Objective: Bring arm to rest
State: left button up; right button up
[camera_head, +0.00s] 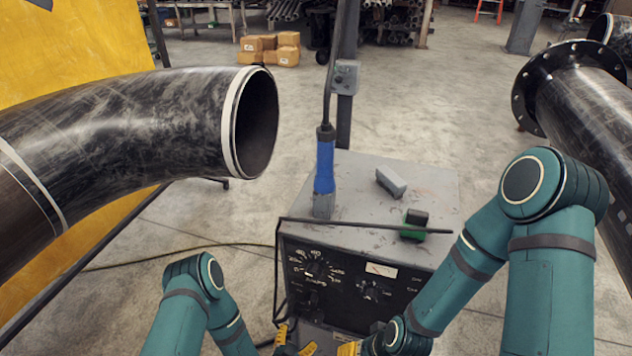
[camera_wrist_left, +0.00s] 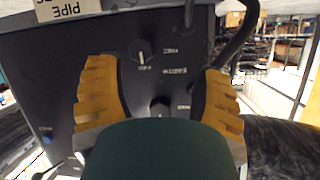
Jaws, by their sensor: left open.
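My left gripper (camera_head: 295,343) shows at the bottom edge of the head view, in front of the welding machine's lower front. Its two yellow fingers stand apart with nothing between them in the left wrist view (camera_wrist_left: 158,75). The dark control panel of the grey welding machine (camera_head: 432,190) is behind the fingers. My right arm comes in from the right and bends down to the bottom edge. Only a yellow bit of what seems to be my right gripper (camera_head: 350,348) shows there; its fingers are mostly cut off.
A blue-handled tool (camera_head: 325,165) stands on the machine's top. A grey block (camera_head: 391,182), a black-and-green piece (camera_head: 414,224) and a thin rod (camera_head: 365,226) lie there too. A bent pipe (camera_head: 130,120) is at left, a flanged pipe (camera_head: 590,115) at right. Open floor lies behind.

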pick_arm(q)
jog(key=s+a+r+n+g, duration=0.2)
jog(key=s+r+n+g, duration=0.2)
jog(key=r, duration=0.3)
jog(key=s+a+r+n+g+y, duration=0.1)
jog(key=s+a+r+n+g, duration=0.1)
jog(key=s+r+n+g, duration=0.2)
jog(key=s+r+g, duration=0.3)
jog(key=shift+a+r+n, duration=0.25)
jog(key=shift+a+n, duration=0.05)
jog(key=shift+n, duration=0.1)
dwell(1.3)
